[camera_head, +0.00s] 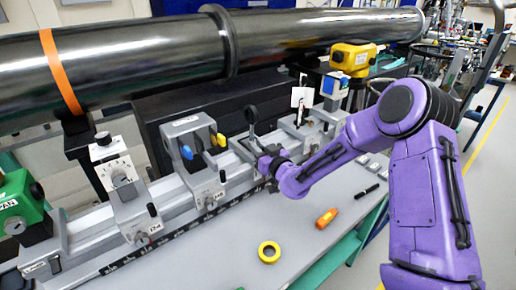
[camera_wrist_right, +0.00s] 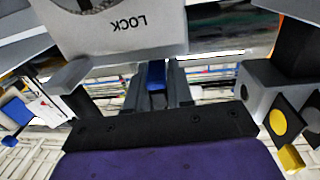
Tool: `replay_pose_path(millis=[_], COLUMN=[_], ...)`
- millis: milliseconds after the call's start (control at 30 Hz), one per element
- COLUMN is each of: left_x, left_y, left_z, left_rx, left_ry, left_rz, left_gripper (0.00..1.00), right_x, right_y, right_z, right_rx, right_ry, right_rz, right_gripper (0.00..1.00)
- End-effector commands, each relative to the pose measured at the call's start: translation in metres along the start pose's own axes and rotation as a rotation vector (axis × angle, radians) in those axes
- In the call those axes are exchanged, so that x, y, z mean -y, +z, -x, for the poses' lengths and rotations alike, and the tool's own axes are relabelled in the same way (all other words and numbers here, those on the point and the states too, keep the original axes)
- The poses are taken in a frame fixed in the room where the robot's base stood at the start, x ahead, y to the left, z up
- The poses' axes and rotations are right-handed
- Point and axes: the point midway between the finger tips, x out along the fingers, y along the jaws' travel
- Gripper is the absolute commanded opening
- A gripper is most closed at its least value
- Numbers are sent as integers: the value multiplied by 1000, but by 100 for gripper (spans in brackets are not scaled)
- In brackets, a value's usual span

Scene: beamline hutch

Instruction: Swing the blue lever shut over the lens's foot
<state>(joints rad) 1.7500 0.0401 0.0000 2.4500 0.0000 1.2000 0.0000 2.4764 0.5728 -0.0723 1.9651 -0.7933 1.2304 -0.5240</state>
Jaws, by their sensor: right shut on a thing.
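My right gripper (camera_head: 268,162) is at the rail, just below a dark round lens (camera_head: 251,114) on a short post. In the right wrist view its two fingers (camera_wrist_right: 155,90) are shut on the blue lever (camera_wrist_right: 156,74), which shows as a small blue piece between them. A grey block marked LOCK (camera_wrist_right: 125,30) is close beyond the fingers. In the head view the gripper hides the lever and most of the lens's foot, so I cannot tell how far the lever has swung. My left gripper is not in view.
A grey carrier (camera_head: 196,145) with blue and yellow knobs stands left of the gripper. A white card (camera_head: 302,97) stands right of it. A large dark pipe (camera_head: 120,52) runs behind. Yellow tape (camera_head: 269,252) and an orange tool (camera_head: 326,218) lie on the front tabletop.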

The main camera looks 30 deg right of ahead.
Motion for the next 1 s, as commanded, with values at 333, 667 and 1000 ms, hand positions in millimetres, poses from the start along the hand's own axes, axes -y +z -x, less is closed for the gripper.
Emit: replay_pose_path(millis=[333, 667, 1000], left_x=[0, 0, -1], left_y=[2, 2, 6], left_z=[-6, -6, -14], left_rx=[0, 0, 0], left_ry=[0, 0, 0], left_rz=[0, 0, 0], left_gripper=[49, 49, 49], right_x=[-1, -2, -5], right_y=[0, 0, 2], right_z=[0, 0, 27], right_rx=[1, 1, -1], right_ry=[-109, -107, -106], right_rz=[0, 0, -1], right_gripper=[0, 43, 43])
